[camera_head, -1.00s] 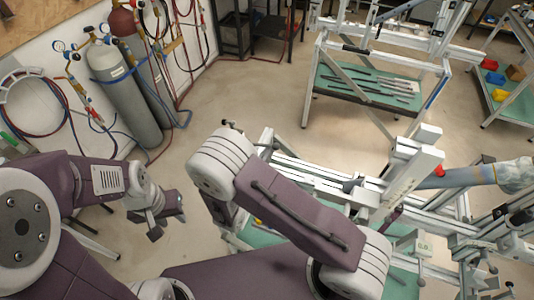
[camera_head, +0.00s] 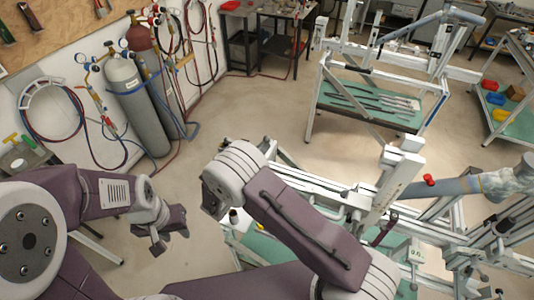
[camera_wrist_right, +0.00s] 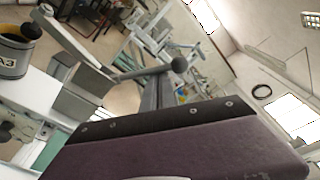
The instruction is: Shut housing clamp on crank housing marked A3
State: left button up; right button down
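In the right wrist view a metal cylinder (camera_wrist_right: 12,58) with a yellow rim and an "A3" label, the crank housing, stands at the left edge, partly cut off. Beside it are grey blocks (camera_wrist_right: 80,98) and a grey lever (camera_wrist_right: 145,72) ending in a round ball knob (camera_wrist_right: 180,65). This looks like the housing clamp; I cannot tell whether it is shut. A purple part with a dark bolted strip, mine, fills the bottom of that view. My right gripper's fingers cannot be made out. In the head view my left gripper (camera_head: 166,232) hangs empty and open over the floor, away from the frame.
White aluminium frame rails (camera_head: 340,195) and green-topped benches lie right of and behind my right arm. A grey tube (camera_head: 455,187) with a red clip crosses the right side. Gas cylinders (camera_head: 138,108) stand at the left wall. The middle floor (camera_head: 255,112) is clear.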

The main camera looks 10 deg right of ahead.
jog(key=shift+w+a+r+n, duration=0.3)
jog(key=shift+a+r+n, duration=0.3)
jog(key=shift+n, duration=0.5)
jog(key=shift+w+a+r+b, duration=0.25)
jog(key=shift+w+a, duration=0.1)
jog(key=shift+a, duration=0.15)
jog(key=shift+w+a+r+b, duration=0.15)
jog(key=shift+w+a+r, duration=0.15)
jog(key=shift+a, duration=0.2)
